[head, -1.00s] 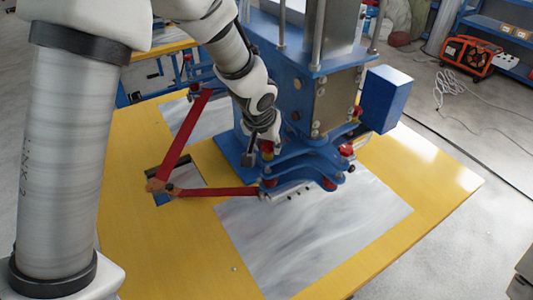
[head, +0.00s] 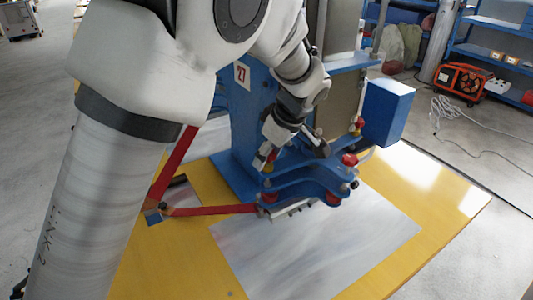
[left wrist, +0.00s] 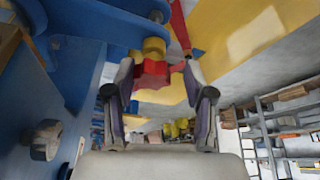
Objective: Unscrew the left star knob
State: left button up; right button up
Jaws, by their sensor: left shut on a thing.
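The left star knob (left wrist: 153,76) is red and lobed, below a brass-yellow collar (left wrist: 154,48) on the blue machine arm in the left wrist view. My left gripper (left wrist: 158,72) has one finger on each side of the knob and is shut on it. In the head view my left gripper (head: 264,158) is at the left side of the blue clamp plates (head: 305,178), and the knob is mostly hidden there. Another red knob (head: 350,160) with brass stands at the right of these plates. My right gripper is not in view.
The blue machine column (head: 245,125) stands close behind my gripper. A red linkage bar (head: 215,210) runs left from the plates. A blue box (head: 388,110) juts out at the right. The yellow table (head: 455,205) with its grey sheet (head: 320,245) is clear in front.

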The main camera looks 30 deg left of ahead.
pick_arm(q)
jog(key=o, duration=1)
jog(key=shift+r, duration=0.3)
jog(key=shift+o, duration=0.2)
